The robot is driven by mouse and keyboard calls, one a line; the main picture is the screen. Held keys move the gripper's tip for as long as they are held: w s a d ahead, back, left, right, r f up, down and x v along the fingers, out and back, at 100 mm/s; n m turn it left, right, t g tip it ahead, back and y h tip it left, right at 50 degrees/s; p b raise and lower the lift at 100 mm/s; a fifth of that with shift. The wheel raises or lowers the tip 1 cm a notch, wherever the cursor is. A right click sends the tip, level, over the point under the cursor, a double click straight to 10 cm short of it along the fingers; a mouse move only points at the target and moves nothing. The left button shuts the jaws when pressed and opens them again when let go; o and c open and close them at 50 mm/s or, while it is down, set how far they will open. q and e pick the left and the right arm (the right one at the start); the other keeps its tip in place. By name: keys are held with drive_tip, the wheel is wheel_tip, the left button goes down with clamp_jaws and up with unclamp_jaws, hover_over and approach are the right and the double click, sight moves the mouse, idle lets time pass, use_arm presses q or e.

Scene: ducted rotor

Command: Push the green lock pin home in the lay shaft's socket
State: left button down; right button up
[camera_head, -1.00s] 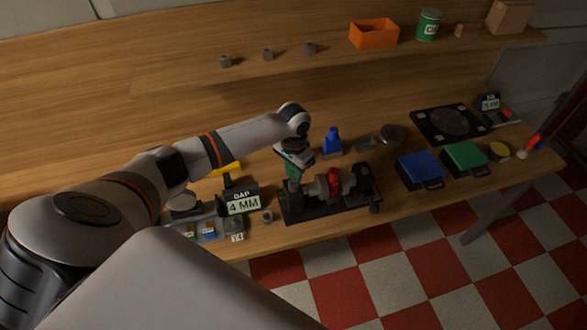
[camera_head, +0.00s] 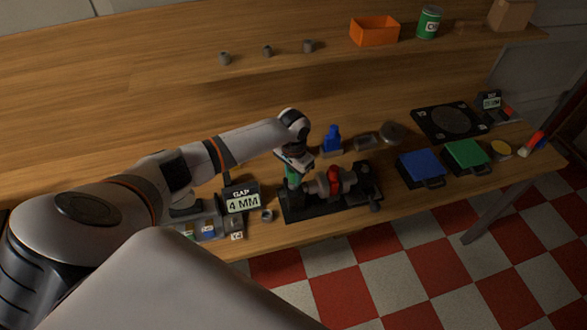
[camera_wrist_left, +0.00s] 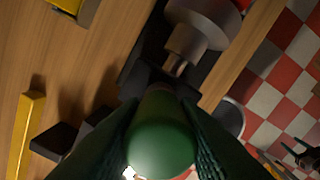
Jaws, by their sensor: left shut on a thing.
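My left gripper (camera_head: 292,176) is shut on the green lock pin (camera_wrist_left: 160,148), whose rounded end fills the lower middle of the left wrist view. In the head view the gripper points down over the left end of the lay shaft assembly, which has a red part (camera_head: 334,181) at its middle and a black base (camera_head: 325,207). In the wrist view the grey shaft (camera_wrist_left: 196,35) lies beyond the pin. The socket and the pin's far tip are hidden, so I cannot tell how deep the pin sits. My right gripper is not in view.
A "GAP 4 MM" display (camera_head: 242,200) stands just left of the base, with a small grey ring (camera_head: 267,215) beside it. A blue bottle (camera_head: 332,141) stands behind the assembly. Blue (camera_head: 421,166) and green (camera_head: 467,154) cases lie to the right. The table's front edge is close.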

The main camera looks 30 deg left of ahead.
use_arm(q)
drive_tip(key=shift+s+f, duration=0.1)
drive_tip(key=shift+s, duration=0.05)
drive_tip(key=c, duration=1.3)
unclamp_jaws()
drive_tip(key=shift+o, duration=1.3)
drive_tip(key=shift+f, duration=0.1)
drive_tip(key=r+b, duration=0.2)
drive_tip(key=r, duration=1)
drive_tip(key=shift+w+b, duration=0.2)
drive_tip(key=shift+b, duration=0.1)
